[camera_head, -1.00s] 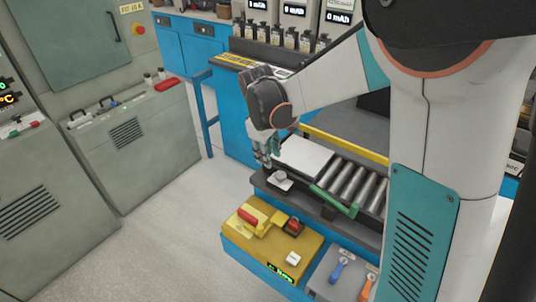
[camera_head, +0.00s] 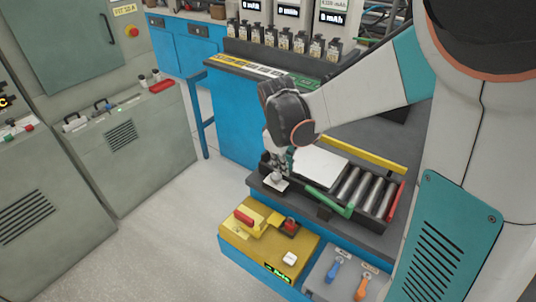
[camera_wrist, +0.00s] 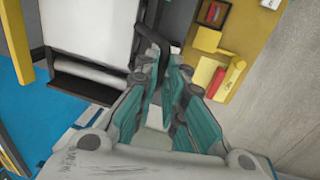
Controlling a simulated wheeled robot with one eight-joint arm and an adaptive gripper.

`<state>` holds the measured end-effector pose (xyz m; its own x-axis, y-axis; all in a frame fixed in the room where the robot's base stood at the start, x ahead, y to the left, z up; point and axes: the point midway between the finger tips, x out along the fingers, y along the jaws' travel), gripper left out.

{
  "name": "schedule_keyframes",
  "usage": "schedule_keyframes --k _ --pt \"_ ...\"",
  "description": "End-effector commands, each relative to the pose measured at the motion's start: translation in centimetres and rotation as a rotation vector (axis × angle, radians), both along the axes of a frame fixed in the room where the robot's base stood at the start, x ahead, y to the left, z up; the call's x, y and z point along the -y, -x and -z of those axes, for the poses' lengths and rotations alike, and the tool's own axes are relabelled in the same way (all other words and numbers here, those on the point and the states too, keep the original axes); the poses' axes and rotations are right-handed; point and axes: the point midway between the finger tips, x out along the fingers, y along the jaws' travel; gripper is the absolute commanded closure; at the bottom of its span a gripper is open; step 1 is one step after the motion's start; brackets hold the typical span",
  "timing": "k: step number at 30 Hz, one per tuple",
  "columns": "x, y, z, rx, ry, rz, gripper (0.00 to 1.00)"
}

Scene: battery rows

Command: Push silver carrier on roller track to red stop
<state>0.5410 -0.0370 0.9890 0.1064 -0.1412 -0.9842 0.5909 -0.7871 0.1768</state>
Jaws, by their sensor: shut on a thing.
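The silver carrier (camera_head: 318,164) is a flat pale plate lying on the left part of the roller track (camera_head: 366,191). Bare rollers show to its right, up to the red stop (camera_head: 395,201) at the track's right end. My gripper (camera_head: 278,172) is low at the carrier's left front corner. In the wrist view the carrier (camera_wrist: 92,28) is at upper left, with a roller below its edge. There my gripper (camera_wrist: 160,75) has its teal fingers close together around a dark handle (camera_wrist: 150,72) beside the carrier. The exact contact is partly hidden by the fingers.
A green bar (camera_head: 330,202) runs along the track's front edge. A yellow box (camera_head: 265,245) with red controls stands in front and below. A yellow rail (camera_head: 363,158) lies behind the track. Grey cabinets (camera_head: 130,150) stand left, with open floor between.

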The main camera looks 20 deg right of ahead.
Motion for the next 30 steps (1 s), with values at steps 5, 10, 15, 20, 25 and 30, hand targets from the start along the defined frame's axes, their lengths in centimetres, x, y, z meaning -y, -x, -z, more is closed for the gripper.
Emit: schedule_keyframes --k 5,10,15,20,25,30 --pt "3.5 4.9 -0.1 -0.003 0.0 0.005 1.0" --pt "6.3 8.8 -0.1 -0.002 -0.001 0.005 1.0" --pt "8.4 11.8 0.0 -0.002 -0.002 0.004 1.0" --pt "9.7 13.6 0.0 -0.002 -0.002 0.002 1.0" --pt "10.2 14.5 0.1 -0.003 -0.001 0.0 1.0" --pt "10.3 14.7 0.2 -0.005 0.0 0.0 1.0"
